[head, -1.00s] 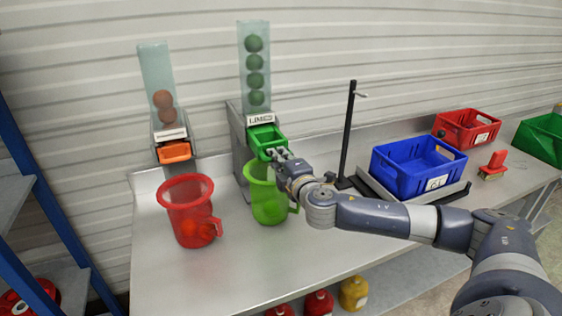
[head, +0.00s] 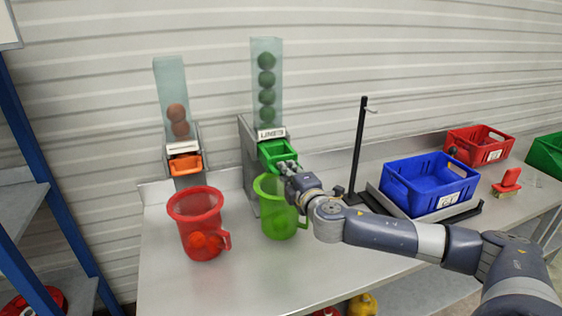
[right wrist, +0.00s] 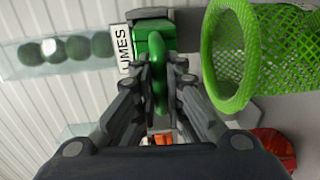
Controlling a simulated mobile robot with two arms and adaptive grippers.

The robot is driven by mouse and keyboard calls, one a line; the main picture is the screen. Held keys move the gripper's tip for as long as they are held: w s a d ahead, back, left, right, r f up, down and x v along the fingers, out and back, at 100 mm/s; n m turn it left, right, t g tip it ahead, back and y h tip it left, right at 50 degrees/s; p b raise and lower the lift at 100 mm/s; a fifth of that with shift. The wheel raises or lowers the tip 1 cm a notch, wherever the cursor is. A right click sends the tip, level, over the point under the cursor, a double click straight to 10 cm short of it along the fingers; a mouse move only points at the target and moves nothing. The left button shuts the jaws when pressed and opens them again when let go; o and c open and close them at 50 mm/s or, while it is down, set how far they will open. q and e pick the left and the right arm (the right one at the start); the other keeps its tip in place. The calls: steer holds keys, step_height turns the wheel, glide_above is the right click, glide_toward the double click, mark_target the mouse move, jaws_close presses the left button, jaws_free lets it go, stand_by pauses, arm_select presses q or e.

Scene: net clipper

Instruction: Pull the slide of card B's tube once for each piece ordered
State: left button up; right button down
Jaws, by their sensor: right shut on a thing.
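A clear tube (head: 266,85) holding several green balls stands over a dispenser labelled LIMES, with a green slide (head: 279,152) at its front. My right gripper (head: 287,168) is at this slide. In the right wrist view the gripper (right wrist: 160,85) is shut on the slide's green handle (right wrist: 158,60). A green mesh jug (head: 279,215) stands just below; its contents are not clear. To the left, a second tube (head: 171,95) holds two orange-brown balls above an orange slide (head: 186,165). No card marked B is readable. My left gripper is not in view.
A red jug (head: 196,225) with orange balls stands under the left tube. A black stand (head: 358,150), a blue crate (head: 425,190), a red crate (head: 478,148) and a red stamp-like object (head: 508,182) are to the right. The front of the bench is clear.

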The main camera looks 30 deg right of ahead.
mark_target(274, 152)
steer(key=shift+r+x, duration=0.1)
steer(key=shift+x, duration=2.15)
steer(key=shift+r+x, duration=0.15)
steer(key=shift+x, duration=2.15)
steer(key=c, duration=1.6)
jaws_free()
steer(key=v, duration=0.8)
steer(key=shift+f, duration=0.1)
